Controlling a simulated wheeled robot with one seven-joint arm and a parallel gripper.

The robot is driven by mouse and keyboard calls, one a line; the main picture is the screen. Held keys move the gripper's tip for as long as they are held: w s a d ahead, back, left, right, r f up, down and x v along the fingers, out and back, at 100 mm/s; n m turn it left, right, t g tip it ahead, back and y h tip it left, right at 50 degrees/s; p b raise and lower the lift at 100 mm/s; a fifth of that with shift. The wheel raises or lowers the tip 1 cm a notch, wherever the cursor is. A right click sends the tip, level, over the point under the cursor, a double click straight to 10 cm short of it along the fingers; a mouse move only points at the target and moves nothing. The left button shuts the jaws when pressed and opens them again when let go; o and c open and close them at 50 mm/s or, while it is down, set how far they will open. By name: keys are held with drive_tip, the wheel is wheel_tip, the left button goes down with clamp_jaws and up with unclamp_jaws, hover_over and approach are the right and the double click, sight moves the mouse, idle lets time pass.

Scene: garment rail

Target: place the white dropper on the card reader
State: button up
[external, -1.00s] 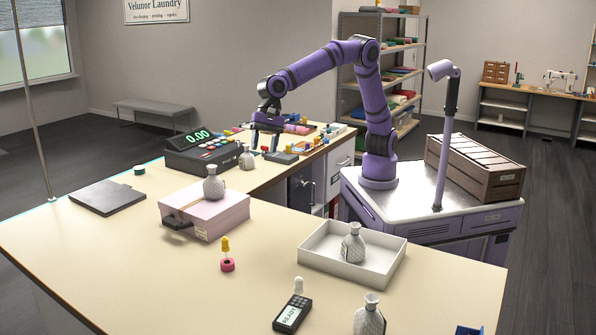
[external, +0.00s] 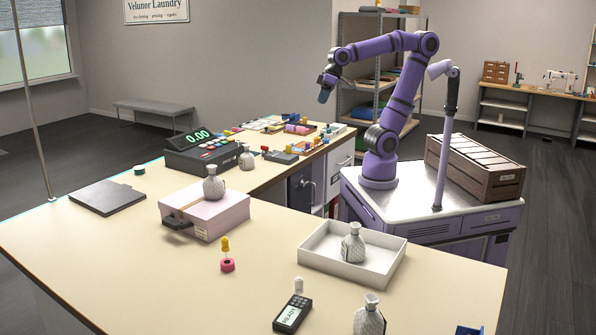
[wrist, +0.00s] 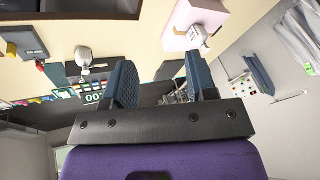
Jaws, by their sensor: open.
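The white dropper (external: 298,284) is small and upright at the front of the counter, at the far end of the dark card reader (external: 292,314). I cannot tell whether it stands on the reader or just behind it. The reader's screen says READY. My gripper (external: 325,93) is raised in the air, well behind and above both, beyond the pink box. In the wrist view my gripper (wrist: 162,78) has its two blue fingers apart, with nothing held between them.
A pink box (external: 228,212) with a patterned bottle on top and a white tray (external: 318,266) holding another bottle stand between. A yellow dropper (external: 226,246) stands at a pink ring. Another bottle (external: 369,317) is right of the reader. The cash register (external: 203,150) is farther back.

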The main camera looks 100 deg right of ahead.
drive_tip(key=s+d+f+n, duration=0.1)
drive_tip(key=s+f, duration=0.1)
drive_tip(key=s, duration=0.2)
drive_tip(key=s+d+f+n+h, duration=0.1)
drive_tip(key=s+d+f+n, duration=0.1)
drive_tip(key=s, duration=0.3)
drive_tip(key=shift+d+f+n+h, duration=0.25)
drive_tip(key=shift+f+n+h, duration=0.05)
drive_tip(key=shift+w, duration=0.1)
idle(0.4)
